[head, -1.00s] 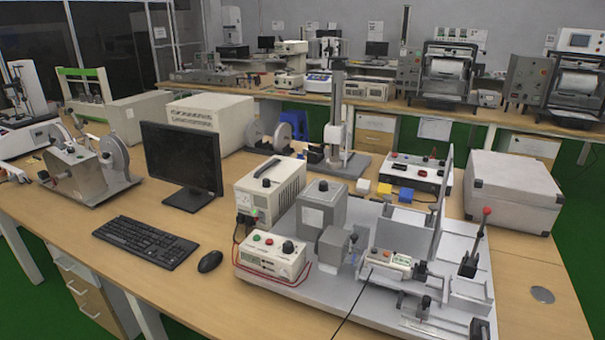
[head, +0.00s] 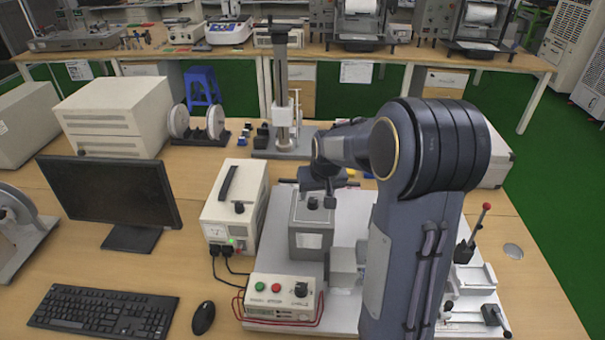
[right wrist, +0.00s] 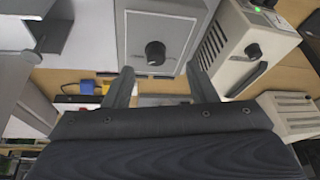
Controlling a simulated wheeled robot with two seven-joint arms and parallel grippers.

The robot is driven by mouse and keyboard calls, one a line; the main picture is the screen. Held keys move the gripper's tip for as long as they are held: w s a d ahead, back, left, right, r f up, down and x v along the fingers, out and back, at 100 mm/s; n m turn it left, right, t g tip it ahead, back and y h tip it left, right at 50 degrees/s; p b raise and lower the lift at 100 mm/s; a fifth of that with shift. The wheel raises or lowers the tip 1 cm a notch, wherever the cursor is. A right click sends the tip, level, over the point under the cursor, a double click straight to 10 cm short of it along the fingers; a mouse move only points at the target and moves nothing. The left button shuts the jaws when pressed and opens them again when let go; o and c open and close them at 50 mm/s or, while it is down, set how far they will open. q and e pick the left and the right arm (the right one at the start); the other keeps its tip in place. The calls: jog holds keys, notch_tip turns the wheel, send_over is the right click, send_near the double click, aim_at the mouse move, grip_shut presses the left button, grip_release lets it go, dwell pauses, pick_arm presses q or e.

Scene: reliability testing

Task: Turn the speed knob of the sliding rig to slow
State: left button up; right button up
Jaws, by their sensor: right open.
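The sliding rig has a light grey base plate (head: 345,215) on the desk. A grey box (head: 311,240) stands on it with a round black knob (head: 313,203) on top; the knob also shows in the right wrist view (right wrist: 155,52). A white control box (head: 282,303) at the front has green and red buttons and another black knob (head: 301,290). I cannot read which knob sets speed. My right gripper (head: 322,183) is above the grey box's back part, open and empty; its fingers (right wrist: 162,72) are apart, with the grey box's knob beyond them. My left gripper is out of view.
A white power supply (head: 233,203) stands left of the grey box. A monitor (head: 112,193), keyboard (head: 104,311) and mouse (head: 204,317) are further left. My right arm hides much of the rig's right part. A red-tipped lever (head: 473,230) stands upright at the right.

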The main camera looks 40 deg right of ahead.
aim_at(313, 200)
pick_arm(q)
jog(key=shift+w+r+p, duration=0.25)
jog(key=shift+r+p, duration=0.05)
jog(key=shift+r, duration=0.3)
pick_arm(e)
jog(key=shift+h, duration=0.3)
jog(key=shift+w+d+r+x, duration=0.1)
jog(key=shift+w+d+x, duration=0.1)
jog(key=shift+x, duration=1.15)
jog(key=shift+w+d+r+x, duration=0.1)
jog(key=shift+w+x, duration=0.1)
jog(key=shift+x, duration=1.15)
jog(key=shift+w+d+r+x, duration=0.1)
jog(key=shift+w+d+x, duration=0.1)
jog(key=shift+x, duration=1.15)
jog(key=shift+c, duration=0.3)
